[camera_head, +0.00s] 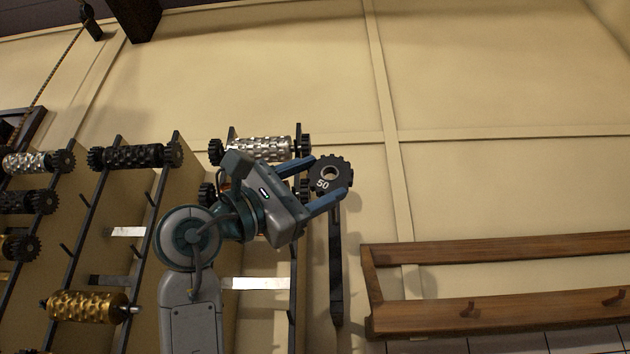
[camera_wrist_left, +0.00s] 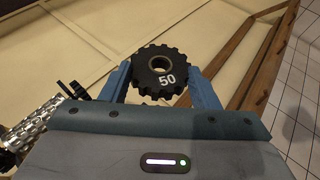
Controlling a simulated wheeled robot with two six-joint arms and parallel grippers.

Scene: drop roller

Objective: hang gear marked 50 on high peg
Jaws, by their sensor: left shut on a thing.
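The black toothed gear marked 50 (camera_head: 342,179) has a hole in its middle, and its number faces the camera. My left gripper (camera_head: 330,176) is shut on the gear, with one blue finger on each side of its rim. The left wrist view shows the gear (camera_wrist_left: 148,78) between both fingers (camera_wrist_left: 164,80), its hole empty. A dark upright bar (camera_head: 335,250) on the wall runs down below the gear. The bar's top is hidden behind the gear and lower finger, and no high peg can be made out there. My right gripper is not in view.
Racks with patterned rollers stand left, including a silver roller (camera_head: 262,148) close to my left gripper, a black roller (camera_head: 133,157) and a gold roller (camera_head: 85,307). A wooden rail with pegs (camera_head: 500,310) is at lower right. The wall above and right of the gear is bare.

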